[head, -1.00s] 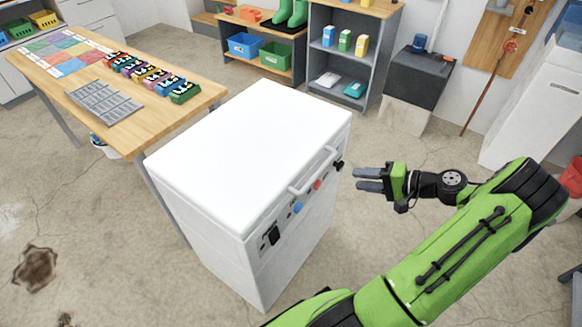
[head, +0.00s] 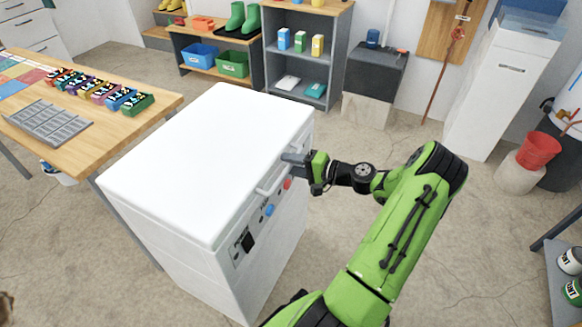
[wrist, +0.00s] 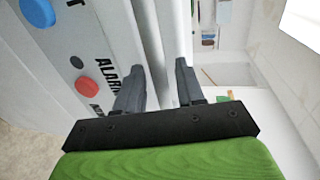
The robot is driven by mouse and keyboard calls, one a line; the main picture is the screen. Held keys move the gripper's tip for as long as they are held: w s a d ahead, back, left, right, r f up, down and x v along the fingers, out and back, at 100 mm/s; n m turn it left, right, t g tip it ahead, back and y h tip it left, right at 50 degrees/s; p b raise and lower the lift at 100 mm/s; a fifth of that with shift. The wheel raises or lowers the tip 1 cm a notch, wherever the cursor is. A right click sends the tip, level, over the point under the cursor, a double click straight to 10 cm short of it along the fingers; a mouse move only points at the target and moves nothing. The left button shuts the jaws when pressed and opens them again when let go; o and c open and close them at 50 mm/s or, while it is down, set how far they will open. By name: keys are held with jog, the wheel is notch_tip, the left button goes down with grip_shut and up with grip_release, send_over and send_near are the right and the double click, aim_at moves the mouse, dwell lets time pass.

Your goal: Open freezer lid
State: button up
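The white chest freezer (head: 205,165) stands in the middle of the head view with its lid (head: 210,150) down. A white bar handle (head: 272,183) runs along the front edge of the lid. My gripper (head: 291,158) is at the far end of the handle. In the wrist view, my gripper (wrist: 158,75) has its fingers apart, one on each side of a white bar (wrist: 166,50), which looks like the handle. I cannot tell whether either finger touches it. Blue and red buttons show on the freezer's front panel (wrist: 100,35).
A wooden table (head: 150,108) with a grey rack (head: 45,122) and several small coloured bins stands close to the freezer's left. Shelves (head: 305,55) stand behind. A white cabinet (head: 495,90) and a red bucket (head: 538,150) are at the right.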

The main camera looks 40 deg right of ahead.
jog(key=shift+w+a, duration=0.1)
jog(key=shift+w, duration=0.1)
grip_shut()
